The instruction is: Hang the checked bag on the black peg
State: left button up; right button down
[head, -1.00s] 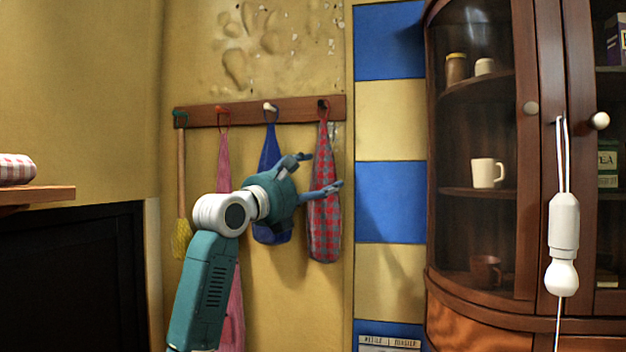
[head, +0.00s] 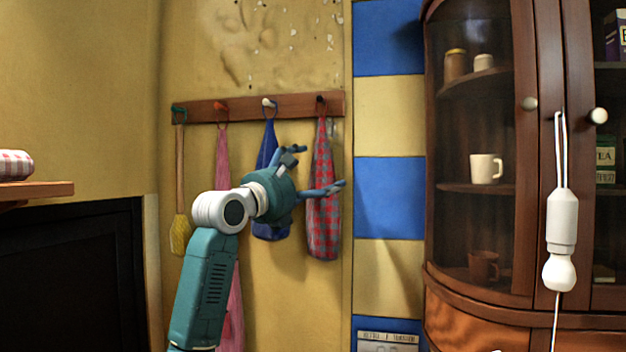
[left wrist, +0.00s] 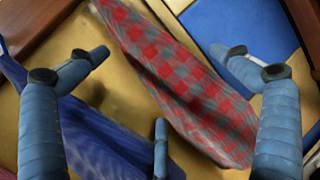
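The checked bag (head: 322,215), red and grey, hangs below the black peg (head: 320,98) at the right end of a wooden rail. In the left wrist view the checked bag (left wrist: 180,80) runs diagonally between my open fingers. My left gripper (head: 318,170) is open with its fingers spread; in the head view one finger reaches across the bag's front. It holds nothing, and the wrist view (left wrist: 160,75) shows gaps between the fingers and the bag. The bag's loop is hard to make out at the peg. My right gripper is not in view.
The rail (head: 245,108) also holds a blue bag (head: 268,150) on a white peg, a pink cloth (head: 222,160) and a yellow-headed tool (head: 181,232). A glass-fronted cabinet (head: 436,285) stands at the right. A white hanging cord handle (head: 562,235) is in front of it.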

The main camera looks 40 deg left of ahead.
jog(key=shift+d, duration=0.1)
pick_arm(q)
jog(key=v, duration=1.2)
jog(key=shift+f, duration=0.1)
